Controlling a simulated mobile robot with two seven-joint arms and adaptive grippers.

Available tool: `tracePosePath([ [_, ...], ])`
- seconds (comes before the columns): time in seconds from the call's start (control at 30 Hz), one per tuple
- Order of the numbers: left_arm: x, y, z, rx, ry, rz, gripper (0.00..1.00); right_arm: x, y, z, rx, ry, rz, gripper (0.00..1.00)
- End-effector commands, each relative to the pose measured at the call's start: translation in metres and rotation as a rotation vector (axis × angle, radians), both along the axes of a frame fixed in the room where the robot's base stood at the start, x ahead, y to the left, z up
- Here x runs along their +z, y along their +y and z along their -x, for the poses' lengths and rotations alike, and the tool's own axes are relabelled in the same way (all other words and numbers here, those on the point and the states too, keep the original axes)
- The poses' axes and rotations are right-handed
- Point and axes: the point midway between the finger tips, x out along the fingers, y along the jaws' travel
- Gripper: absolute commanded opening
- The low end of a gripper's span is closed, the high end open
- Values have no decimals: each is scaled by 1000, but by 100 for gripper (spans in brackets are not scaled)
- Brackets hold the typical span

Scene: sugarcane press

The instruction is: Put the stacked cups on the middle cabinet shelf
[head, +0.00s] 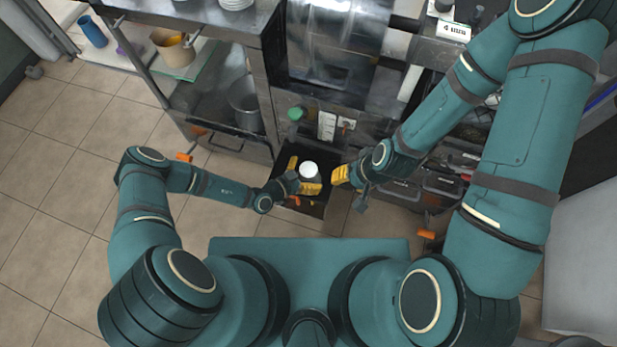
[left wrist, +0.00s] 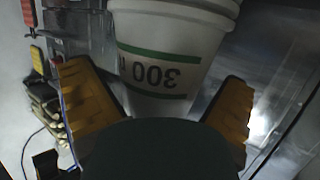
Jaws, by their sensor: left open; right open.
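The stacked white cups (head: 309,168) stand in front of the dark machine in the head view. In the left wrist view the cups (left wrist: 160,70) show a green band, an upside-down "300" and more than one rim line. My left gripper (head: 303,177) is open, with its yellow fingers on either side of the stack; the fingers (left wrist: 158,108) look apart from the cup wall, though contact is hard to judge. My right gripper (head: 345,178) is open just right of the cups. The steel cabinet (head: 262,72) stands at upper left, with a shelf (head: 205,92) below its top.
A metal pot (head: 246,103) sits on the cabinet shelf at its right side. White plates (head: 236,4) are on the cabinet top. A beige pot (head: 174,52) and a blue cup (head: 92,31) are further left. The tiled floor (head: 60,190) at left is clear.

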Motion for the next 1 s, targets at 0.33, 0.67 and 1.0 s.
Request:
tracePosePath([
  [0.33,0,-1,-1,0,1,1,65,0,0,0,0,0,0,41],
  [0.67,0,-1,-1,0,-1,1,32,0,0,0,0,0,0,41],
  [1.0,12,1,3,3,0,2,32,6,0,1,1,2,0,41],
])
